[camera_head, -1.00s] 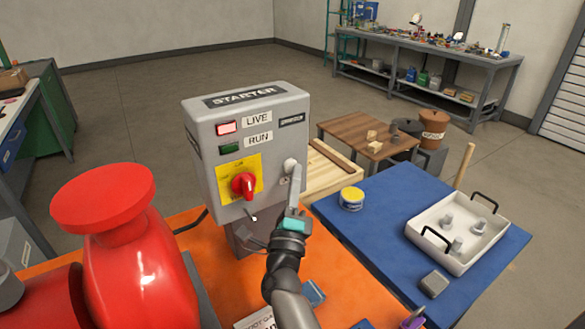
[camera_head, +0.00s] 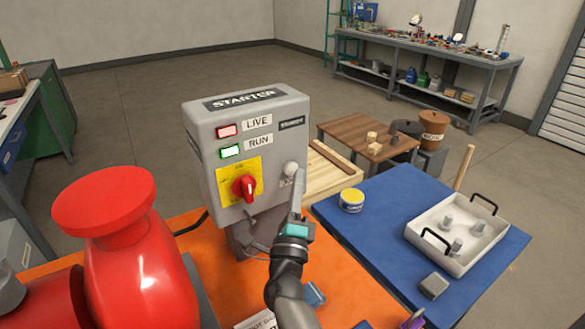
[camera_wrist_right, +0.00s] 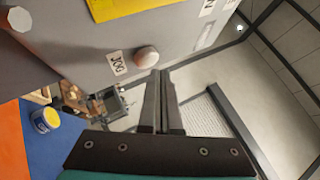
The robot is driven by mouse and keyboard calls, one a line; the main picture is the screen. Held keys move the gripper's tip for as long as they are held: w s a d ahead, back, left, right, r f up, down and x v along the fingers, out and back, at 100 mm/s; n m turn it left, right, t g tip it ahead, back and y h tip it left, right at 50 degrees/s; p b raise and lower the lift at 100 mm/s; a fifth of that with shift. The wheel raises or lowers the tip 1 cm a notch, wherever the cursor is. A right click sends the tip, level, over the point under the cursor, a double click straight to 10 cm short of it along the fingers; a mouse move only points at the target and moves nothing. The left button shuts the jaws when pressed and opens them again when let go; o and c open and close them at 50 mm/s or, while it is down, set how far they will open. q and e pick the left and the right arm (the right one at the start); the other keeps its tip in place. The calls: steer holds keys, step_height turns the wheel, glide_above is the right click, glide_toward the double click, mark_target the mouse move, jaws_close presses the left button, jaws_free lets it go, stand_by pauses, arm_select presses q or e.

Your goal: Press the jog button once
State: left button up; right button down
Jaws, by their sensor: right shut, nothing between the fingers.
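The grey starter box (camera_head: 205,165) stands upright on the orange skid. The red LIVE lamp (camera_head: 227,131) and green RUN lamp (camera_head: 230,152) are both lit. My left gripper is not in view.
A red rotary switch (camera_head: 244,187) on a yellow plate is left of the button. A large red pump body (camera_head: 140,265) stands left of the box. A blue-topped table (camera_head: 390,220) with a white tray (camera_head: 425,243) and a yellow-lidded tin (camera_head: 352,200) is at the right.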

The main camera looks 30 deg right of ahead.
steer(key=shift+s, duration=0.3)
steer(key=s+p, duration=0.1)
steer(key=s, duration=0.3)
steer(key=shift+s+d+p, duration=0.2)
steer(key=shift+s+p, duration=0.15)
steer(key=shift+s, duration=0.05)
stand_by(0.7)
